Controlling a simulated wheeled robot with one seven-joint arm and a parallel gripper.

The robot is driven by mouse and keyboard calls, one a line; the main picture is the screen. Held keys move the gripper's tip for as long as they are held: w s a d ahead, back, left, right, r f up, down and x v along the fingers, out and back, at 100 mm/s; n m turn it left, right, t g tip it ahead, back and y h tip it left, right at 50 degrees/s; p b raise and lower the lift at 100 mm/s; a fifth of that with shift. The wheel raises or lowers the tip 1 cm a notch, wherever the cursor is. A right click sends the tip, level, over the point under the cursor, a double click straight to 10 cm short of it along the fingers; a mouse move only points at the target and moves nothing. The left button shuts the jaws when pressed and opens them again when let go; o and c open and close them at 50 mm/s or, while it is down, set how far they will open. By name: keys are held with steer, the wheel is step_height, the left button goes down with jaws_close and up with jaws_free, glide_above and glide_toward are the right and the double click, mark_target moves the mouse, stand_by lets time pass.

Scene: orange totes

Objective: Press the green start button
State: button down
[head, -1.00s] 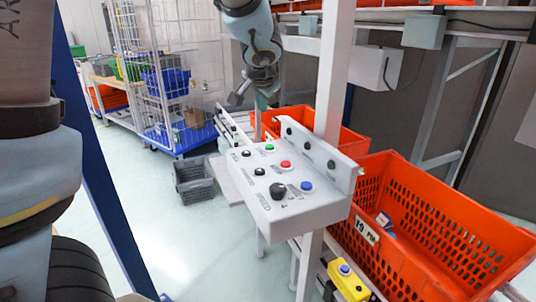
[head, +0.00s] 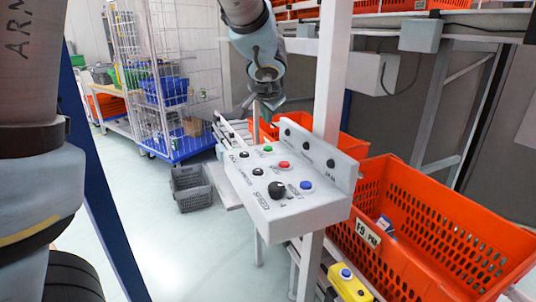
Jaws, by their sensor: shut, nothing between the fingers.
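The green button (head: 267,149) sits on the sloping top of a white control box (head: 290,205), near its far edge. A red button (head: 284,165), a blue button (head: 306,185) and several black knobs share that panel. My gripper (head: 266,118) hangs from the arm at the top centre, beyond and above the green button. It points down, and a gap shows between it and the button in the picture. Its fingers look small and dark, close together with nothing held. The fingertips are hard to make out against the orange tote behind.
A white post (head: 333,70) rises behind the box, close to my arm. A large orange tote (head: 440,230) stands at the right, with a yellow switch box (head: 349,284) below. A grey crate (head: 191,188) is on the floor left, beside a wire cage trolley (head: 165,80). The floor front left is clear.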

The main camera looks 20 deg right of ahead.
mark_target(267, 149)
steer(key=shift+f+b, duration=2.3)
steer(key=shift+f, duration=0.45)
steer(key=shift+f, duration=0.15)
steer(key=shift+f+b, duration=0.25)
steer(key=shift+b, duration=0.4)
steer(key=shift+f+b, duration=0.5)
steer(key=shift+b, duration=0.1)
steer(key=shift+r, duration=0.1)
stand_by(0.4)
steer(key=shift+r+p, duration=0.65)
steer(key=shift+r, duration=0.15)
steer(key=shift+r, duration=0.1)
step_height(267, 149, up, 5)
steer(key=p, duration=0.4)
